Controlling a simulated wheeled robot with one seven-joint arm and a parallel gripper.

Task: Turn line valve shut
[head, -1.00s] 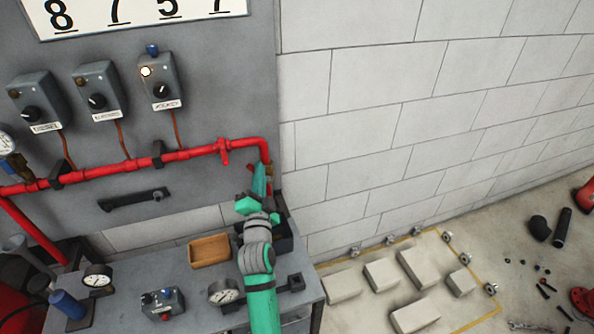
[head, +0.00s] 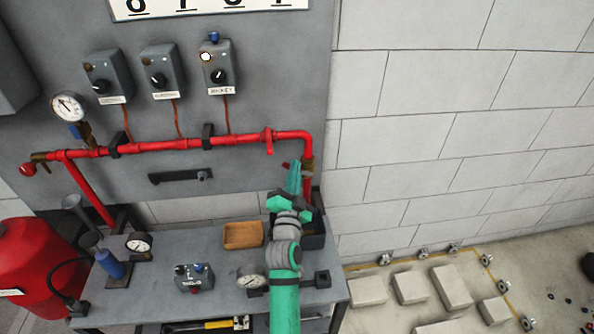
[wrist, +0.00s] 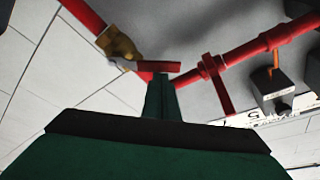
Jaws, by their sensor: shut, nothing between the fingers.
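The line valve is a brass body (head: 307,164) on the red pipe's downward leg, just below the bend at the panel's right edge. A small red handle (head: 286,165) shows left of it. In the wrist view the brass body (wrist: 120,45) is at upper left, with the red handle (wrist: 158,66) lying across, near level in the picture. My gripper (head: 294,176) is shut and empty, its narrow green fingers pointing up at the handle. In the wrist view the fingertips (wrist: 158,82) overlap the handle's underside; I cannot tell whether they touch. My fingers partly hide the valve in the head view.
A grey bench (head: 215,290) below holds a wooden tray (head: 243,235), a dark bin (head: 314,238), gauges and a switch box (head: 194,278). A red pipe (head: 200,143) runs along the panel.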

